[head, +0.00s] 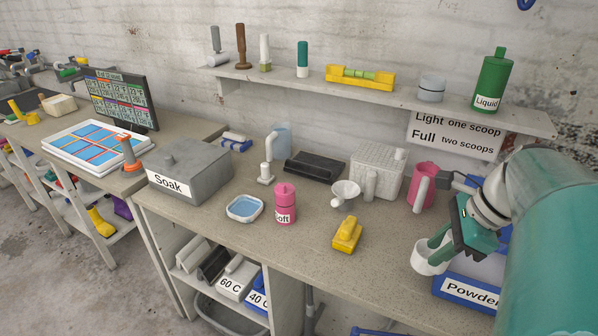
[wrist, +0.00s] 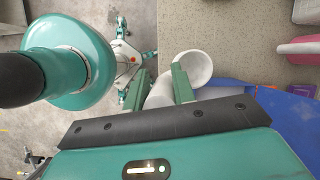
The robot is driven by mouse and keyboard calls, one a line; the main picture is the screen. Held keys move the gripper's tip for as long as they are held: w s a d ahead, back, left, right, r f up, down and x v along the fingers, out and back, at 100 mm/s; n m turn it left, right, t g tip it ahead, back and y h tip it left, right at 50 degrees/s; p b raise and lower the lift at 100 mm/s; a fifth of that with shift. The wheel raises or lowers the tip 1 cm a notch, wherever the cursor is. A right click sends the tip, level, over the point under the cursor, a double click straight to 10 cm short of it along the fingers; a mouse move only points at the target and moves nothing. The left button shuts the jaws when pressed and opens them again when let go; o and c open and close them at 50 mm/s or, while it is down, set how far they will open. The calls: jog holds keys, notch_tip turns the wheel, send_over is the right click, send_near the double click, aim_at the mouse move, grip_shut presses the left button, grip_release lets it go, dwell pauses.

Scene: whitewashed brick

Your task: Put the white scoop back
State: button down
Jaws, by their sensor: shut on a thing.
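The white scoop (head: 428,262) is at the right of the head view, in my gripper (head: 440,240). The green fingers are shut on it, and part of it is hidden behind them. In the wrist view, the scoop's round white bowl (wrist: 194,68) shows beyond and between the fingertips (wrist: 160,88). The blue box labelled "Powder" (head: 468,291) is just right of and below the scoop in the head view. Its blue side also shows in the wrist view (wrist: 290,115). My arm hides much of the box. I cannot tell whether the scoop touches the box or bench.
A yellow object (head: 347,235), pink bottle (head: 285,204), white funnel (head: 344,193) and pink jug (head: 425,186) stand on the bench. A white basket (head: 378,170) is behind. The shelf (head: 300,80) runs above, with a sign (head: 455,135) below it. Bare bench lies left of the scoop.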

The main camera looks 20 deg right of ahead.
aim_at(417, 244)
jog(key=w+f, duration=0.1)
jog(key=w, duration=0.1)
jog(key=w+d+f, duration=0.1)
jog(key=w, duration=0.1)
jog(key=w+d+f, duration=0.1)
jog(key=w, duration=0.1)
jog(key=shift+w+d+f, duration=0.15)
jog(key=shift+w+f, duration=0.1)
jog(key=shift+w, duration=0.05)
jog(key=w+d+f, duration=0.1)
jog(key=w+f, duration=0.3)
jog(key=f, duration=0.4)
jog(key=shift+w+d+f, duration=0.15)
jog(key=shift+d+f, duration=0.1)
jog(key=shift+f, duration=0.05)
jog(key=shift+f, duration=0.2)
jog(key=c, duration=1.2)
grip_release()
jog(key=shift+o, duration=0.2)
jog(key=shift+r, duration=0.1)
